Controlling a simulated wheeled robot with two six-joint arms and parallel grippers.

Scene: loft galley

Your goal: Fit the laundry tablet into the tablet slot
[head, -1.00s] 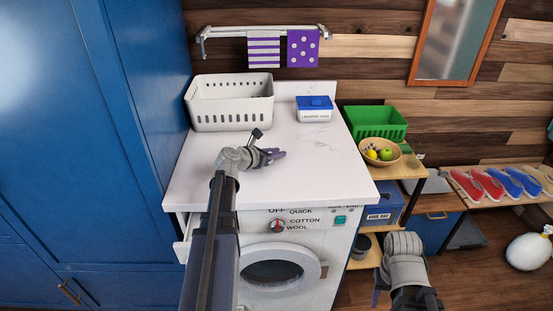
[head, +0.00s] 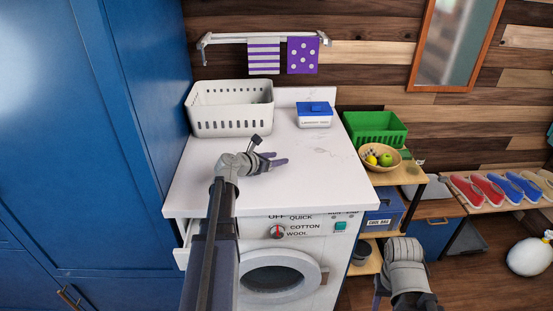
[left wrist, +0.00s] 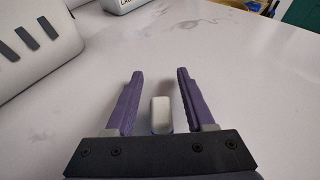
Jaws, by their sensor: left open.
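A small white laundry tablet (left wrist: 161,113) lies on the white worktop. In the left wrist view it is between the two purple fingers of my left gripper (left wrist: 160,76), nearer their base, with a visible gap on each side. In the head view my left gripper (head: 281,162) is low over the middle of the worktop, open, and the tablet cannot be made out. A white drawer (head: 183,250) stands out at the washing machine's upper left; the tablet slot itself cannot be seen. My right gripper (head: 378,290) is low at the right, its fingers mostly hidden.
The worktop (head: 310,180) is clear around my left gripper. A white slotted basket (head: 232,122) and a blue-lidded laundry box (head: 314,117) stand at its back. A tall blue cabinet (head: 90,130) borders the left. Shelves with a fruit bowl (head: 381,157) stand at the right.

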